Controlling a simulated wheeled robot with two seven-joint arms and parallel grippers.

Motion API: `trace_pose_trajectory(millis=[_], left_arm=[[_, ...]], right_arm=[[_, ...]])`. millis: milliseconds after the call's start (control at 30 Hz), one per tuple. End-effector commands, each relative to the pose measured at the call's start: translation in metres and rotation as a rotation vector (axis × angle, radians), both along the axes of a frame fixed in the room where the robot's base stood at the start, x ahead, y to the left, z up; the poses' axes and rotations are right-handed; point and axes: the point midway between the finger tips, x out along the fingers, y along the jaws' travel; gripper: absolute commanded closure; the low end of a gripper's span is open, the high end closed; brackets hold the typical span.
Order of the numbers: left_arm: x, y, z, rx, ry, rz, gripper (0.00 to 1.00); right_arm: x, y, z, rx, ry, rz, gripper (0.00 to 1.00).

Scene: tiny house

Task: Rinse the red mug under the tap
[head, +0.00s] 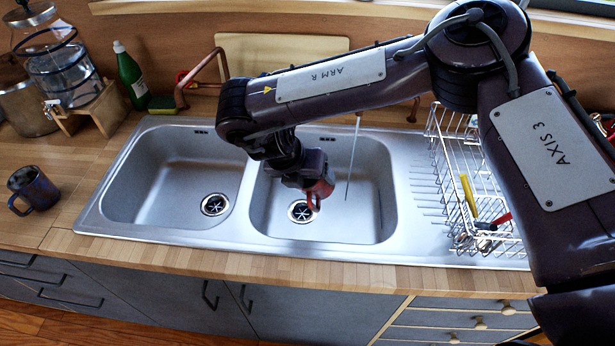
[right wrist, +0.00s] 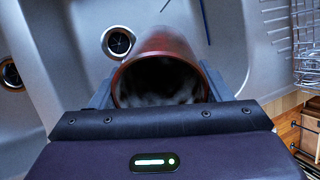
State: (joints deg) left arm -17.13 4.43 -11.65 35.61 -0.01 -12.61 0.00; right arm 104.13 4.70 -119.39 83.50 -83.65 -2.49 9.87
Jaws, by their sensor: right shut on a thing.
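My right gripper (head: 312,180) is shut on the red mug (head: 321,190) and holds it in the right basin (head: 375,215), above the drain. The mug also shows in the right wrist view (right wrist: 160,50), between the fingers, with its mouth toward the camera. A thin pale stream of water (head: 353,155) falls into the right basin, to the right of the mug and apart from it. The copper tap (head: 217,58) is partly hidden behind my right arm, so its spout does not show clearly. My left gripper is not in view.
A dark blue mug (head: 33,190) stands on the counter at left. A wire dish rack (head: 470,190) stands on the drainboard at right. A green bottle (head: 131,75), a sponge (head: 163,104) and a glass dispenser (head: 65,75) stand behind. The left basin (head: 170,185) is empty.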

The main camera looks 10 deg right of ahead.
Motion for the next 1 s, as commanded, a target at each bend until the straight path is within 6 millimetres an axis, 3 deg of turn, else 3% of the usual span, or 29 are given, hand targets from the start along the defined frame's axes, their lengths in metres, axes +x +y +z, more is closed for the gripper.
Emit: trace_pose_trajectory(millis=[933, 1000], left_arm=[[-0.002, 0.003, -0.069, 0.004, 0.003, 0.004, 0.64], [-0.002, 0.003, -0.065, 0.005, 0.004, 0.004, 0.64]], right_arm=[[0.045, -0.083, -0.022, 0.001, -0.003, -0.01, 0.6], [0.049, -0.088, -0.019, 0.001, -0.001, -0.009, 0.6]])
